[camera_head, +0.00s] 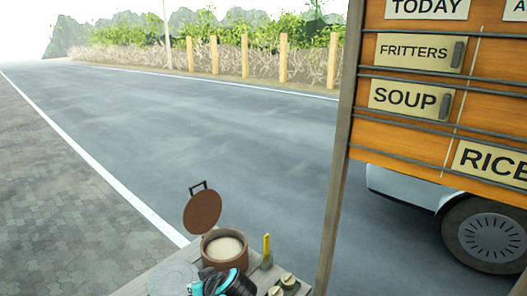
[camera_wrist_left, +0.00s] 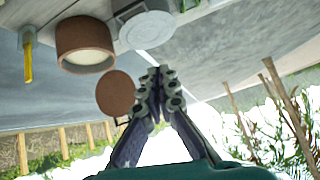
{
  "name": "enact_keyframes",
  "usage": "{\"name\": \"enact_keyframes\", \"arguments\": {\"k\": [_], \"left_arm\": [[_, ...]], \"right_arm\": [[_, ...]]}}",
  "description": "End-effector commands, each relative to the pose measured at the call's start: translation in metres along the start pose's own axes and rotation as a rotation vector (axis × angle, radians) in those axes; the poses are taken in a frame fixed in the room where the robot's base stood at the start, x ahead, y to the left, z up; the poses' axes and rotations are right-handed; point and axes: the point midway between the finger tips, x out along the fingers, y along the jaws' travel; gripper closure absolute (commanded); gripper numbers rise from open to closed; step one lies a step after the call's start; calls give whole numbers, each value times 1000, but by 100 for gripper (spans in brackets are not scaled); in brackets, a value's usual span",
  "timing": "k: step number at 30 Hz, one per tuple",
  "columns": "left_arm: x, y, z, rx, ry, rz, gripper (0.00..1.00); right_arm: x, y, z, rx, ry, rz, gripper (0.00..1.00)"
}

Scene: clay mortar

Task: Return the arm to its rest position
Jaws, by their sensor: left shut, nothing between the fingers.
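My left gripper (camera_wrist_left: 160,78) is shut and empty in the left wrist view, which is upside down. In the head view, a teal and black part of my left arm (camera_head: 222,284) shows at the bottom edge, in front of the pot; its fingertips are not clear there. The brown clay pot (camera_head: 224,250) holds a pale filling, and its round lid (camera_head: 202,211) stands raised at its back left. In the wrist view the pot (camera_wrist_left: 82,45) and the lid (camera_wrist_left: 115,92) are left of the fingers, with the lid close to them in the picture. My right gripper is not in view.
The pot stands on a table (camera_head: 140,287) beside a grey round plate (camera_head: 173,278). A menu board (camera_head: 400,140) on a post rises at the right.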

Motion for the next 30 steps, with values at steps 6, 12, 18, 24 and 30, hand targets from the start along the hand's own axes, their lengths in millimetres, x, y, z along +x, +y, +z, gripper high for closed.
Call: {"name": "enact_keyframes", "arguments": {"k": [6,12,18,24,30], "left_arm": [[6,-33,42,131,-114,99,100],[4,-64,108,292,-202,298,100],[-3,-77,158,400,-187,480,100],[-8,-78,174,440,-156,554,100],[-9,-78,173,446,-152,560,100]], "right_arm": [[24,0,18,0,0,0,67],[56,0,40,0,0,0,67],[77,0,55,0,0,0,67],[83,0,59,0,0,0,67],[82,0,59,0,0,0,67]]}}
